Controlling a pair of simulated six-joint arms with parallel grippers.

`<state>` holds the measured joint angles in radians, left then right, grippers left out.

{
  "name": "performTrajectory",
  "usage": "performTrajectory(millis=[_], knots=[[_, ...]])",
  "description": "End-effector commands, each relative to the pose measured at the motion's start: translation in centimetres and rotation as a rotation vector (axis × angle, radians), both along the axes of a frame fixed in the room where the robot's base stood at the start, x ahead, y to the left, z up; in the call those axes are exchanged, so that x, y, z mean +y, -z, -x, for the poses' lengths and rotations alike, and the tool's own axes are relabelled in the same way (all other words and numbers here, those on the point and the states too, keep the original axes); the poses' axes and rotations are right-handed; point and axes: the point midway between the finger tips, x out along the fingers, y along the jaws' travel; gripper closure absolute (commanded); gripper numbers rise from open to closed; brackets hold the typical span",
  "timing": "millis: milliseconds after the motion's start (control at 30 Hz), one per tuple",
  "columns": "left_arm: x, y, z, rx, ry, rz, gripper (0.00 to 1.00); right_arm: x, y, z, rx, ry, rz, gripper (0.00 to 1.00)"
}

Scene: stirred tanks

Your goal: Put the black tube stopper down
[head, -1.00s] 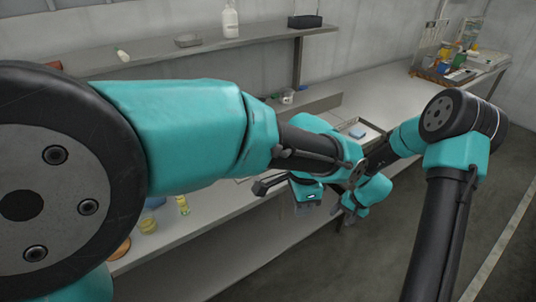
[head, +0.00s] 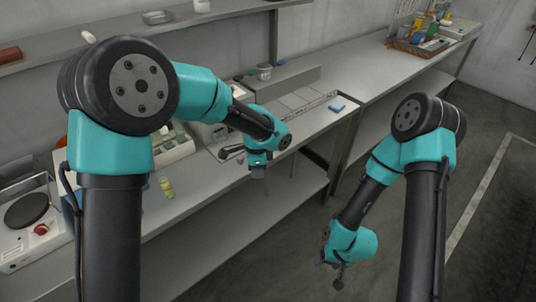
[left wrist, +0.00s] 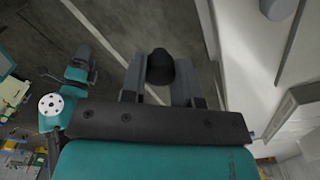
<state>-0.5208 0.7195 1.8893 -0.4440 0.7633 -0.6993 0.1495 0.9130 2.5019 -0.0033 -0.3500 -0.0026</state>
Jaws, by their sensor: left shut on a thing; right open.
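The black tube stopper (left wrist: 160,67) is between the fingertips of my left gripper (left wrist: 160,82) in the left wrist view. The fingers are shut on it, and it points away from the wrist, with grey floor behind it. In the head view my left gripper (head: 258,173) hangs at the front edge of the steel bench (head: 215,178), and the stopper cannot be made out there. My right gripper (head: 337,282) is open, low over the floor to the right of the bench, with nothing visible in it.
A tray with pale panels (head: 298,103) and a blue block (head: 337,104) lie on the bench. A yellow bottle (head: 166,187) and a hotplate (head: 27,211) with a red knob are at the left. A shelf (head: 130,37) runs above.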

Motion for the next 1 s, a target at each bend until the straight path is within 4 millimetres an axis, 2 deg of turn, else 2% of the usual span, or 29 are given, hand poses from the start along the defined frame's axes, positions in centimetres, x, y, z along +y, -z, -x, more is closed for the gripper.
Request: performTrajectory(millis=[267, 433, 1000], knots=[[0.0, 0.0, 0.0, 0.0, 0.0, 0.0, 0.93, 0.0, 0.0, 0.0, -0.001, 0.0, 0.0, 0.37], [-0.1, 0.1, -1.2, -0.001, -0.002, 0.0, 0.93, 0.0, 0.0, 0.0, -0.001, 0.001, 0.0, 0.37], [0.0, 1.1, -11.3, -0.001, -0.003, 0.001, 0.93, 0.0, 0.0, 0.0, 0.0, 0.001, 0.0, 0.37]])
